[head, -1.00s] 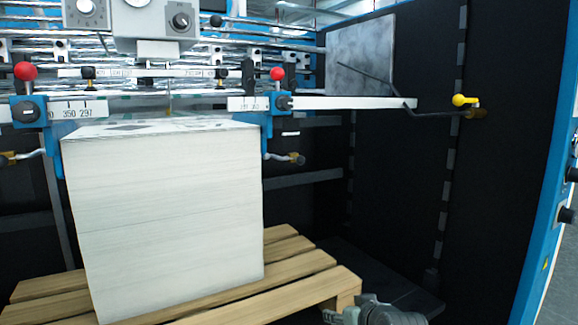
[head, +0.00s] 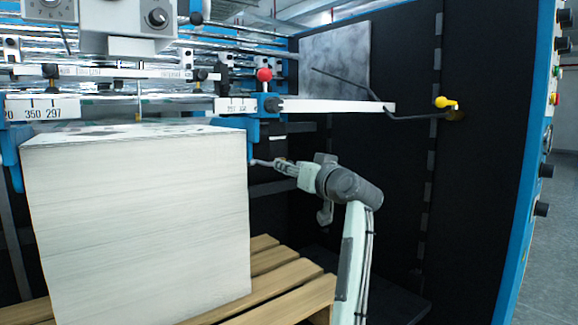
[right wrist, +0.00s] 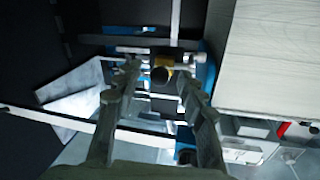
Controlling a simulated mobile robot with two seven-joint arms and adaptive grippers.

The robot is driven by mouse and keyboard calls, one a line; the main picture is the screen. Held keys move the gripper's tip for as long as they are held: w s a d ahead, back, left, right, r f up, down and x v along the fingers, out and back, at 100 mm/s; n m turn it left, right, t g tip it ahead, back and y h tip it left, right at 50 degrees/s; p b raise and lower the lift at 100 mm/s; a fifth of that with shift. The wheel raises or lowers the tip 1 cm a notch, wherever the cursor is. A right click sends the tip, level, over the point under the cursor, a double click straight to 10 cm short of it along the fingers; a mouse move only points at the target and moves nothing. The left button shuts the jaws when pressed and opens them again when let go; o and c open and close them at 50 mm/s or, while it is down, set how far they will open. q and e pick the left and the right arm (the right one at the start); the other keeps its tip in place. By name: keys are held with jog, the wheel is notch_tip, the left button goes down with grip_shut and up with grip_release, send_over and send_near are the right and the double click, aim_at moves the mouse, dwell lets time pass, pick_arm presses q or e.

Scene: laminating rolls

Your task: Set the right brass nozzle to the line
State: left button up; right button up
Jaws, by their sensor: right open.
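The right brass nozzle (right wrist: 166,62) shows in the right wrist view as a short yellow-brass piece with a dark round end. It lies between the fingertips of my right gripper (right wrist: 156,72), whose fingers are spread apart on either side. In the head view my right gripper (head: 284,168) is at the nozzle's arm, just right of the paper stack, and hides the brass part. Whether a finger touches the nozzle I cannot tell. My left gripper is not in view.
A tall white paper stack (head: 140,220) stands on a wooden pallet (head: 265,292), close left of my right gripper. A white bar (head: 335,106) runs above it, with a yellow-ended lever (head: 446,102) farther right.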

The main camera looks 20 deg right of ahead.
jog(key=shift+w+a, duration=0.1)
jog(key=shift+w, duration=0.85)
jog(key=shift+c, duration=0.6)
jog(key=c, duration=0.7)
grip_shut()
